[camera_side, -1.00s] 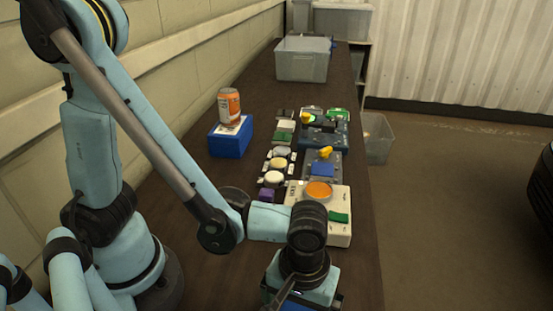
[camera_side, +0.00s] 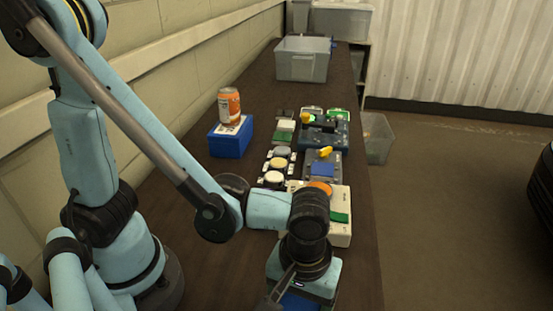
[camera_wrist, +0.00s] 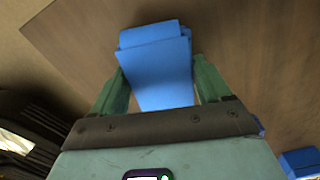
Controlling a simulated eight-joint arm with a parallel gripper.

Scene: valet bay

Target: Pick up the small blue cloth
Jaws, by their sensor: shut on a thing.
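The small blue cloth (camera_wrist: 158,75) is folded into a flat pad with layered edges in the wrist view. It sits between the two green fingers of my gripper (camera_wrist: 161,82), which is shut on it. The brown tabletop shows behind the cloth. In the side view, my gripper is at the bottom edge, mostly hidden by my wrist and cut off by the frame. A patch of blue (camera_side: 300,303) shows there under the wrist, and I cannot tell for sure that it is the cloth.
A cream panel (camera_side: 340,225) with an orange disc lies just beyond my wrist. Several small control boxes stand behind it. An orange can (camera_side: 229,104) stands on a blue box (camera_side: 231,139). A grey bin (camera_side: 302,62) is at the far end. The table (camera_side: 215,265) is bare left of my wrist.

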